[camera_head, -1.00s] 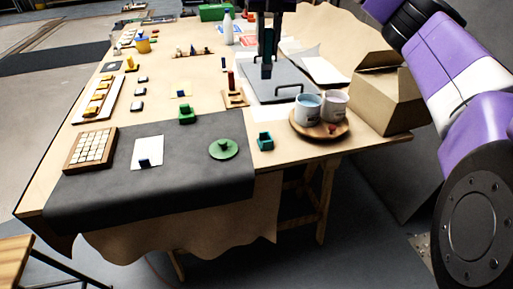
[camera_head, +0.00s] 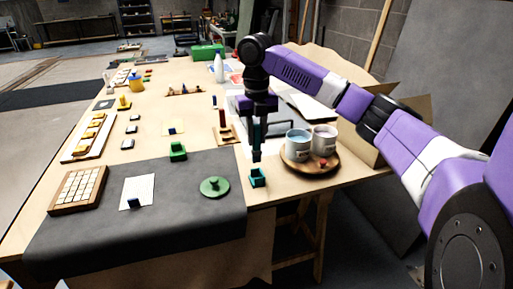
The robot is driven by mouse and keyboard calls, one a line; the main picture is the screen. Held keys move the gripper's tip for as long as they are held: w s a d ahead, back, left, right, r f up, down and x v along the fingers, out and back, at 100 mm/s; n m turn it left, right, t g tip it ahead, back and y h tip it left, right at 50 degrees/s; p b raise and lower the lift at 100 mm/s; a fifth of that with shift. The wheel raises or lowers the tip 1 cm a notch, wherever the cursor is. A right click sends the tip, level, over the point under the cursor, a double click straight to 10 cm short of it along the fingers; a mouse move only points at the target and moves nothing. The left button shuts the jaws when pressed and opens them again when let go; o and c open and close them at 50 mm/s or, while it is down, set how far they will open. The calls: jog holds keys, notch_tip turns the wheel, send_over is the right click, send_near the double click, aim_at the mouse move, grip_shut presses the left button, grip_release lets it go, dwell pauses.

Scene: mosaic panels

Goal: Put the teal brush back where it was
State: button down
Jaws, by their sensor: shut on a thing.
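My gripper (camera_head: 257,137) points down near the front right part of the table. It is shut on a slim dark teal thing, which looks like the teal brush (camera_head: 257,153); the fingers hide most of it. A small teal open-topped holder (camera_head: 258,179) stands on the bare wood, just right of the dark grey mat. The brush's lower end hangs roughly upright over the holder, close to its rim. I cannot tell whether its tip is inside the holder or just above it.
A round wooden tray (camera_head: 291,166) with two mugs (camera_head: 298,143) stands close on the right. A green round lid with a knob (camera_head: 214,187) lies on the dark grey mat (camera_head: 185,225) to the left. A wooden stand with an upright peg (camera_head: 223,134) is behind.

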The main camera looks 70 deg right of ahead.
aim_at(257, 148)
jog(key=shift+f, duration=2.15)
jog(key=shift+f, duration=0.3)
jog(key=c, duration=1.2)
grip_release()
jog(key=shift+r, duration=0.15)
notch_tip(257, 148, up, 12)
jog(key=shift+r, duration=0.2)
